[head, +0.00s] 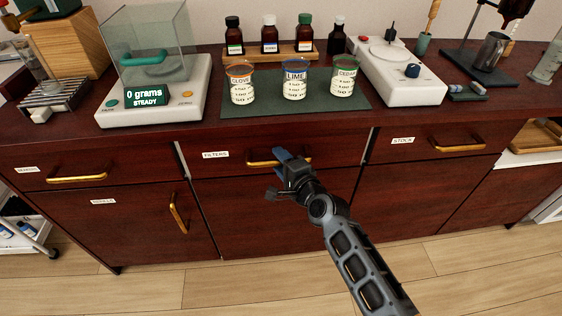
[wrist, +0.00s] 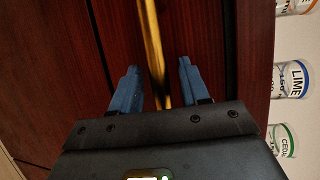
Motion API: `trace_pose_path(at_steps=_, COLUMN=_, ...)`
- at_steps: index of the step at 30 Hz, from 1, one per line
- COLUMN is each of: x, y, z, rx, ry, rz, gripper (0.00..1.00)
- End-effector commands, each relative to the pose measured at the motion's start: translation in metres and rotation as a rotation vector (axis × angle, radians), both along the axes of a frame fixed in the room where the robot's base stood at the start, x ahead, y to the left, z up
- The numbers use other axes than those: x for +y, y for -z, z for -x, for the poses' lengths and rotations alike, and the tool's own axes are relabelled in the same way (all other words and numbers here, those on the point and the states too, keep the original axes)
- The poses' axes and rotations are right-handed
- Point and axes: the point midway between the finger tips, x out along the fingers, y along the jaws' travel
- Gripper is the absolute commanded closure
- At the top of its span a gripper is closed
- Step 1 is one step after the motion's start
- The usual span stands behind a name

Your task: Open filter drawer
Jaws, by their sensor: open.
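The filter drawer (head: 228,167) is the middle drawer of the dark red wood cabinet, with a white FILTERS label (head: 215,154). Its front looks flush with the cabinet in the head view. Its brass bar handle (head: 262,162) is partly hidden behind my gripper. My gripper (head: 279,160) is at the handle, with blue fingers open. In the wrist view the brass handle (wrist: 152,50) runs between the two open fingers of my gripper (wrist: 160,85), with gaps on both sides. I cannot tell how deep the handle sits between the fingers.
On the counter above stand CLOVE (head: 240,83), LIME (head: 294,80) and CEDAR (head: 344,77) beakers on a dark mat (head: 262,122). A scale (head: 150,110) is at left, a white device (head: 400,80) at right. Other handled drawers flank this one. The floor in front is clear.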

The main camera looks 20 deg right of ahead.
Motion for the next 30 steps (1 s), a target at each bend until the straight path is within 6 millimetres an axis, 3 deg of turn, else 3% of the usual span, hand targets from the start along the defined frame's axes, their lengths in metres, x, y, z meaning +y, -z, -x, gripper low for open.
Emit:
trace_pose_path(at_steps=6, x=0.0001, y=-0.0002, z=0.0, rx=0.0, ry=0.0, rz=0.0, gripper=0.57)
trace_pose_path(at_steps=20, x=-0.0001, y=-0.0001, z=0.0002, rx=0.0, ry=0.0, rz=0.0, gripper=1.0)
trace_pose_path(at_steps=30, x=-0.0001, y=0.0, z=0.0003, rx=0.0, ry=0.0, rz=0.0, gripper=1.0)
